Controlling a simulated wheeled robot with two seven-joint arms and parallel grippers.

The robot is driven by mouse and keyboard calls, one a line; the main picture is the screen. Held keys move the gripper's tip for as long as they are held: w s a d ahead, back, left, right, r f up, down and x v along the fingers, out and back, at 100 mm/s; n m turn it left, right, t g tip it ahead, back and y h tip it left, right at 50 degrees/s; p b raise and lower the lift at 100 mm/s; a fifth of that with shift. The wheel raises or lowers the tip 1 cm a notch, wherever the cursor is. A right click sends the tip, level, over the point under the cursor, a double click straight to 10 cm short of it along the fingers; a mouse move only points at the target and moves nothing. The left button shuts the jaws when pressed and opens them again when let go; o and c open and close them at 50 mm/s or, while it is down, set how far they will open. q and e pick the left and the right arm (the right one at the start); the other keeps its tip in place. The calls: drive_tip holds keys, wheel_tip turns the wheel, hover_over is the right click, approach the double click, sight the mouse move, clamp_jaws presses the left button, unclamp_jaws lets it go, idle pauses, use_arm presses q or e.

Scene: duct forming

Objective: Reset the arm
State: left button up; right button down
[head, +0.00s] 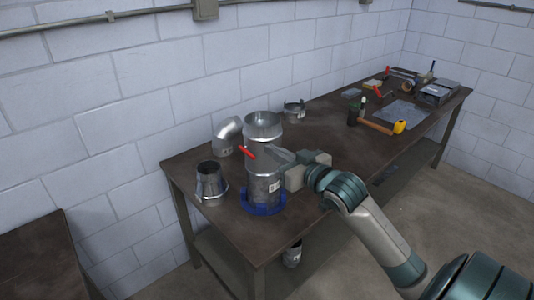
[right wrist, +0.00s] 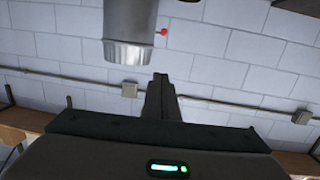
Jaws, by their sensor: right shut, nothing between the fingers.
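My right arm reaches in from the lower right in the head view. Its right gripper (head: 272,154) is shut and empty, beside the duct stack and overlapping it in the picture; I cannot tell whether they touch. In the right wrist view the shut fingers (right wrist: 161,92) point towards the wall with nothing between them. Part of the duct (right wrist: 130,25) shows at the top of the right wrist view. My left gripper is not in view.
On the brown table (head: 310,205) stand a metal elbow (head: 227,135), a tapered duct piece (head: 211,183) and a short metal collar (head: 294,111). Tools, a yellow item (head: 400,127) and a grey sheet (head: 400,113) lie at the far right end. A block wall runs behind.

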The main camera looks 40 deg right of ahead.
drive_tip(key=shift+s, duration=0.25)
idle(0.3)
